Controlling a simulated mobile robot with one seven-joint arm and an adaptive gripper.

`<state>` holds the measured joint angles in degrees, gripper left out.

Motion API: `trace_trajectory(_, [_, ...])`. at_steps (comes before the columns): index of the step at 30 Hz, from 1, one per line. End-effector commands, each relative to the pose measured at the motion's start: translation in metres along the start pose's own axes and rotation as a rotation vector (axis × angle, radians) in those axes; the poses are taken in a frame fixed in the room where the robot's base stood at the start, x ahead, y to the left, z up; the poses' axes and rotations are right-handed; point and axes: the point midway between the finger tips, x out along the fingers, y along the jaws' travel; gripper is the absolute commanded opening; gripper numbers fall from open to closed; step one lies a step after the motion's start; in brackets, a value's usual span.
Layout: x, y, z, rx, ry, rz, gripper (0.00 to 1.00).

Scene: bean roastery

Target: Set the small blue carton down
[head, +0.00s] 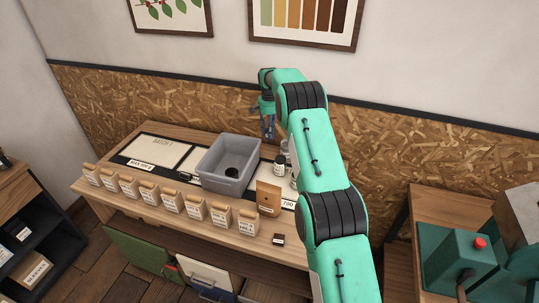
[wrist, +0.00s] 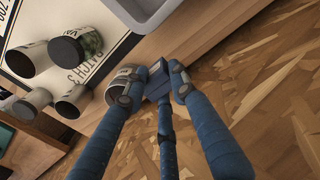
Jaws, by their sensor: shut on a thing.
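My gripper (head: 268,128) hangs in front of the chipboard wall, beyond the grey bin's right back corner in the head view. In the wrist view my gripper's blue fingers (wrist: 152,86) are closed around a small dark blue block (wrist: 158,82), which looks like the small blue carton. The fingers cover most of it, and its blue is close to theirs. In the wrist view it shows against the table's wooden edge and the chipboard. I cannot tell the carton in the head view.
The table (head: 150,214) carries a grey bin (head: 210,171), a row of small labelled bags along the front, a brown bag (head: 268,197) and a dark-lidded jar (head: 280,165). Jars and cups (wrist: 75,50) stand near the held block. Pale panels (head: 160,150) lie left of the bin.

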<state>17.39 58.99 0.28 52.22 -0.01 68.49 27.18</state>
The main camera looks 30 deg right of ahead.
Motion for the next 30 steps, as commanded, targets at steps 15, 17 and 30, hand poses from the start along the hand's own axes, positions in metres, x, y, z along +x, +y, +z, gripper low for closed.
trace_trajectory(15, [0.053, 0.001, 0.001, 0.000, -0.003, 0.001, 0.04])
trace_trajectory(17, [0.058, 0.000, 0.000, 0.000, -0.001, 0.001, 0.04])
trace_trajectory(30, [0.064, 0.000, 0.000, 0.000, 0.000, 0.000, 0.04])
